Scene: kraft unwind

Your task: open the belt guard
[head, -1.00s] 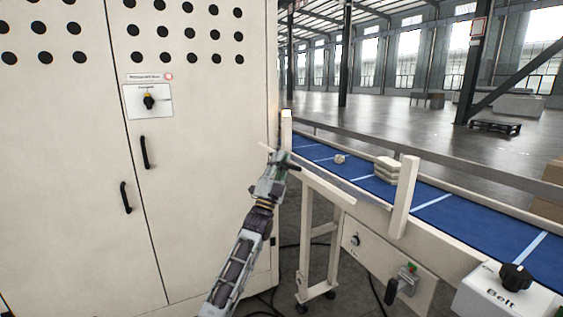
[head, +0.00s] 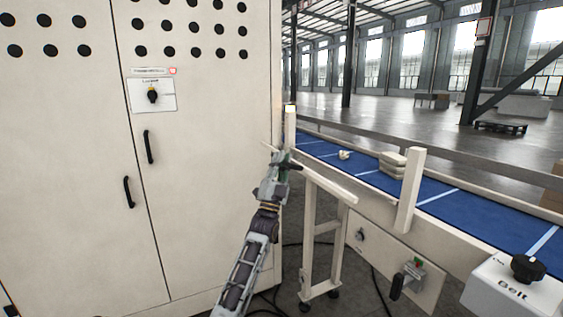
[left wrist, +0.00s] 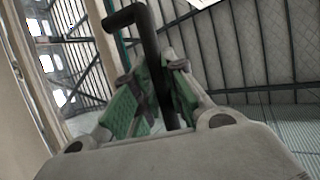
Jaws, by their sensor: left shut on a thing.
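The belt guard shows as a cream bar (head: 329,186) that slants out in front of the conveyor's near side, between two cream posts. My left gripper (head: 281,160) is at the bar's far left end, beside the cabinet edge. In the left wrist view, the green-padded fingers (left wrist: 155,95) are closed around a black bent handle (left wrist: 150,45), which rises between them. In the head view the handle is mostly hidden by the gripper. My right gripper is not in view.
A tall cream cabinet (head: 65,130) stands close on the left. The blue belt (head: 455,205) carries pale stacked blocks (head: 392,164) and a small piece (head: 344,155). A Belt control box (head: 513,290) is at front right. Cables lie on the floor below.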

